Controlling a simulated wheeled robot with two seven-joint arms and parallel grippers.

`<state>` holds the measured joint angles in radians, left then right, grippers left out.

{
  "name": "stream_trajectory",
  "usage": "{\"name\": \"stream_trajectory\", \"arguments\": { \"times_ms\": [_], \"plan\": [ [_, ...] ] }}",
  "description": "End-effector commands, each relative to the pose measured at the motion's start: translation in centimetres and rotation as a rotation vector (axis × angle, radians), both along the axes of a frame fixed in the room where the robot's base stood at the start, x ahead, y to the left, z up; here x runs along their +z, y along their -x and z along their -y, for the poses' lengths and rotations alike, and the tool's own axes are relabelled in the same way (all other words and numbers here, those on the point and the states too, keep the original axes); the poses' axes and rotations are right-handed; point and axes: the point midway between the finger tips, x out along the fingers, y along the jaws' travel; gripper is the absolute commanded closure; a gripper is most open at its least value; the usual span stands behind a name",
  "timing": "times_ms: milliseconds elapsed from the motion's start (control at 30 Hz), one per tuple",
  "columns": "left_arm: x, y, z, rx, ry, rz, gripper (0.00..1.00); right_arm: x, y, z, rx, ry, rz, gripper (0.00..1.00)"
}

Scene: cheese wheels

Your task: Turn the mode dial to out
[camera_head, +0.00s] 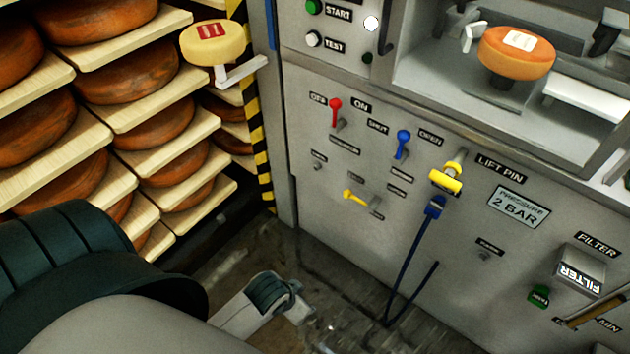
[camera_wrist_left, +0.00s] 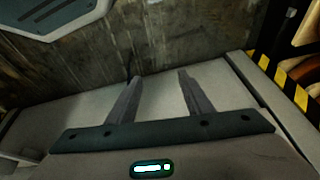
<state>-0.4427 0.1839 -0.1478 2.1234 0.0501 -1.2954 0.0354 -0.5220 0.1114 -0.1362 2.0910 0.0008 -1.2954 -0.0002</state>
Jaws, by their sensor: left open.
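The front panel (camera_head: 330,160) carries several levers and knobs, and its small labels are mostly too small to read. A small yellow pointer knob (camera_head: 355,197) sits low on the panel with small labels around it. It could be the mode dial, but I cannot read "mode" or "out". It points up and left. My left gripper (camera_head: 284,298) is low in the head view, below and left of that knob and apart from it. In the left wrist view my left gripper (camera_wrist_left: 159,76) is open and empty, its two fingers spread. My right gripper is not in view.
A red lever (camera_head: 335,106) and a blue lever (camera_head: 403,139) stand above the yellow knob. A yellow lift pin (camera_head: 446,178) and a hanging blue cable (camera_head: 420,250) are to its right. A cheese rack (camera_head: 120,110) fills the left. A striped post (camera_head: 258,140) stands beside the panel.

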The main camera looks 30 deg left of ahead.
Motion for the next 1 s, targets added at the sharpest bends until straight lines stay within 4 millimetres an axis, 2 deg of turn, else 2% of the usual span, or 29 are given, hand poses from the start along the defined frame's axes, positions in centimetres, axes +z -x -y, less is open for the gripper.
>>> {"name": "stream_trajectory", "arguments": {
  "times_ms": [200,367,500,700,900,1000],
  "plan": [
    [9.5,-7.8,-1.6,-0.059,0.007,0.208,0.54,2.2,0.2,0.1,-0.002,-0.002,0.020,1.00],
    [15.9,-13.0,-2.4,-0.111,0.012,0.345,0.54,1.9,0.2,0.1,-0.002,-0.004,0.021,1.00],
    [21.7,-17.4,-3.5,-0.156,0.010,0.460,0.54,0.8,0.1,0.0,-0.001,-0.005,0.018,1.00],
    [30.7,-22.6,-5.2,-0.206,0.003,0.610,0.54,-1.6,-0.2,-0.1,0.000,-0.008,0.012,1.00],
    [40.0,-26.1,-7.5,-0.233,-0.010,0.738,0.54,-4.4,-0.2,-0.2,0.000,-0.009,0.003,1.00],
    [44.8,-27.1,-8.8,-0.235,-0.017,0.795,0.54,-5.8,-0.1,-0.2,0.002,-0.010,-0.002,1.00]
  ]
}}
